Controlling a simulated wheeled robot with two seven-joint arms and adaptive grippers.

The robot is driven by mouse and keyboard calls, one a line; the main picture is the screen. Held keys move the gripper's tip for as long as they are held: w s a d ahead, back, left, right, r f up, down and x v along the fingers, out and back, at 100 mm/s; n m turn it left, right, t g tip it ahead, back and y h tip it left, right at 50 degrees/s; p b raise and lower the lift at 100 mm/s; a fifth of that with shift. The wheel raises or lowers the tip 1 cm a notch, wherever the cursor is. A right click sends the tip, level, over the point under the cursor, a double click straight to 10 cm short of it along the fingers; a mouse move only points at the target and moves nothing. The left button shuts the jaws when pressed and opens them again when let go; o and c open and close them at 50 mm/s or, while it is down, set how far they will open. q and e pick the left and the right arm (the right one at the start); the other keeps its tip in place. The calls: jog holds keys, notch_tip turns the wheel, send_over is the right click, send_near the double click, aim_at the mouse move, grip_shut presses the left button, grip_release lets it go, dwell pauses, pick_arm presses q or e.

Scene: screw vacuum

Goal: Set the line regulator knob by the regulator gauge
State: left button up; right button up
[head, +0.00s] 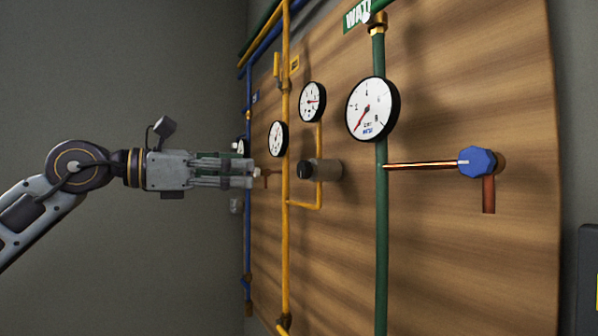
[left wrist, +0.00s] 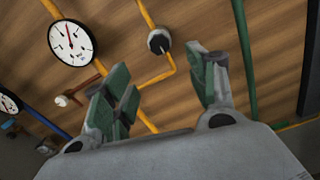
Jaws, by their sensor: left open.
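The black-faced regulator knob (head: 304,170) sticks out from the board on a brownish cylindrical body, beside the yellow pipe; it also shows in the left wrist view (left wrist: 159,41). A round white gauge (head: 312,102) sits above it on the yellow branch, its red needle pointing right. Another white gauge (head: 277,138) is on the main yellow pipe and shows in the left wrist view (left wrist: 73,41). Which one is the regulator gauge is not marked legibly. My left gripper (head: 250,175) is open and empty, left of the knob and apart from it; its green-padded fingers (left wrist: 165,95) are spread. My right gripper is out of view.
A larger gauge (head: 372,108) is on the green water pipe (head: 381,230), with a blue valve knob (head: 477,162) on a copper branch to its right. The wooden board (head: 480,270) is bare at lower right. A small pale knob (left wrist: 62,100) shows in the left wrist view.

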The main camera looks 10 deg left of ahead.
pick_arm(q)
jog(key=shift+w, duration=0.1)
jog(key=p, duration=0.3)
send_near(300, 170)
jog(key=x, duration=0.7)
jog(key=shift+w+d+p, duration=0.15)
jog(key=shift+d+p, duration=0.2)
jog(key=shift+d, duration=0.05)
jog(key=shift+x, duration=0.85)
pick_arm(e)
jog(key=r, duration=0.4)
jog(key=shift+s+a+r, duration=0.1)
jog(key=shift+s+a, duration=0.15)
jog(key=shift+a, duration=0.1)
